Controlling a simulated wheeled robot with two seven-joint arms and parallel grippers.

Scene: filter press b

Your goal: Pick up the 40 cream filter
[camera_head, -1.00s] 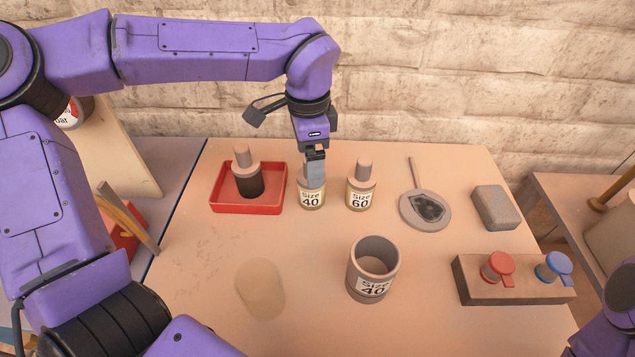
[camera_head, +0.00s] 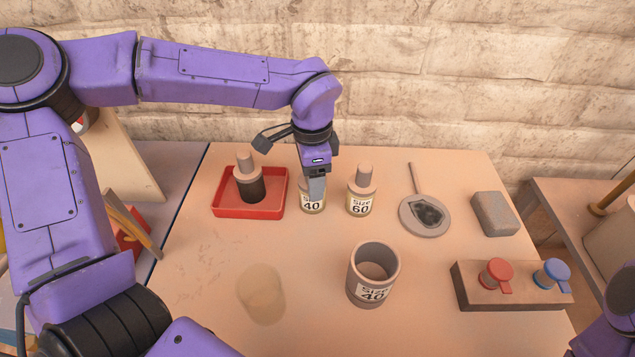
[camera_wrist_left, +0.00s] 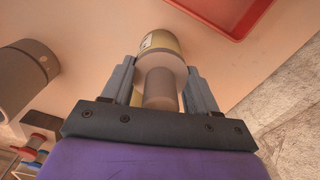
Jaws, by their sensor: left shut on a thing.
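The cream filter labelled Size 40 (camera_head: 312,205) stands upright on the table between the red tray and the Size 60 filter. My left gripper (camera_head: 315,188) reaches down over it from above and is shut on its top knob, which the fingers hide in the head view. The left wrist view shows the filter's knob (camera_wrist_left: 160,88) between the two fingers and its cream body (camera_wrist_left: 158,42) beyond. The filter appears to rest on the table. Of my right arm only a purple part shows at the lower right edge; its gripper is out of view.
A cream Size 60 filter (camera_head: 360,202) stands close on the right. A red tray (camera_head: 250,211) holding a dark filter (camera_head: 250,185) is on the left. A Size 40 cup (camera_head: 373,275), a round paddle (camera_head: 425,215), a grey block (camera_head: 495,213) and a two-knob panel (camera_head: 512,288) lie around.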

